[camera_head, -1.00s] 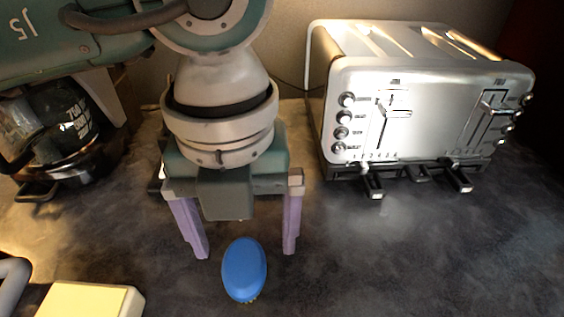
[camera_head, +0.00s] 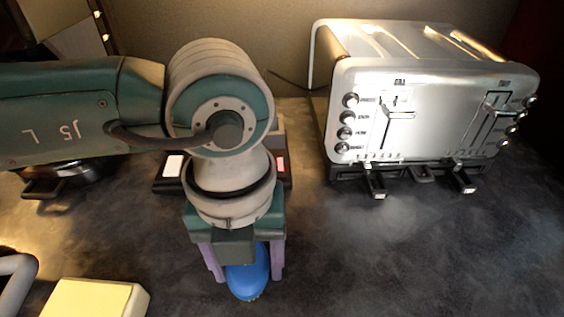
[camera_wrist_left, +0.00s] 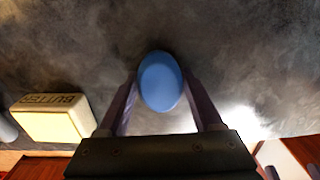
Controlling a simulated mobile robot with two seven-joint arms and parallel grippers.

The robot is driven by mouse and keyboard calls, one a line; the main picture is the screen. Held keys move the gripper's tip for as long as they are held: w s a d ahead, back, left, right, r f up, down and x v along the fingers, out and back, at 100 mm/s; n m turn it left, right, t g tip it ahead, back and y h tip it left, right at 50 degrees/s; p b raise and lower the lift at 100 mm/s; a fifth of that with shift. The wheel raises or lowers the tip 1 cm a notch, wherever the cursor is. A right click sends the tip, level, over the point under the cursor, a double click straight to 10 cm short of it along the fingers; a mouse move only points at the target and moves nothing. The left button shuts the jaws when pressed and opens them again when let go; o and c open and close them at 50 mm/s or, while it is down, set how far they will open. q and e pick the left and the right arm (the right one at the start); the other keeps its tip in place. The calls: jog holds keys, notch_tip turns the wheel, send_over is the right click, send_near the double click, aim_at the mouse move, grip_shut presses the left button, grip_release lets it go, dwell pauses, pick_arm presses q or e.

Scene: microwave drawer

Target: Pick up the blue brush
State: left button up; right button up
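The blue brush (camera_head: 248,284) lies on the dark countertop at the lower middle of the head view. Its smooth blue oval back faces up, and bristles show at its near edge. It also shows in the left wrist view (camera_wrist_left: 160,82). My left gripper (camera_head: 246,272) points down over it, with one purple finger on each side of the brush. The fingers (camera_wrist_left: 160,88) stand apart and look close to the brush's sides; I cannot tell whether they touch it. The gripper hides the brush's far end in the head view.
A silver toaster (camera_head: 430,110) stands at the back right. A yellow butter box (camera_head: 92,299) lies at the front left and shows in the wrist view (camera_wrist_left: 50,119). A dark object with a handle (camera_head: 62,178) sits at the left, partly behind my arm. The counter right of the brush is clear.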

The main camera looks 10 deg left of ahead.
pick_arm(q)
grip_shut()
notch_tip(320, 180, up, 20)
dwell(0.8)
jog(key=shift+c, duration=0.8)
grip_release()
jog(key=c, duration=0.6)
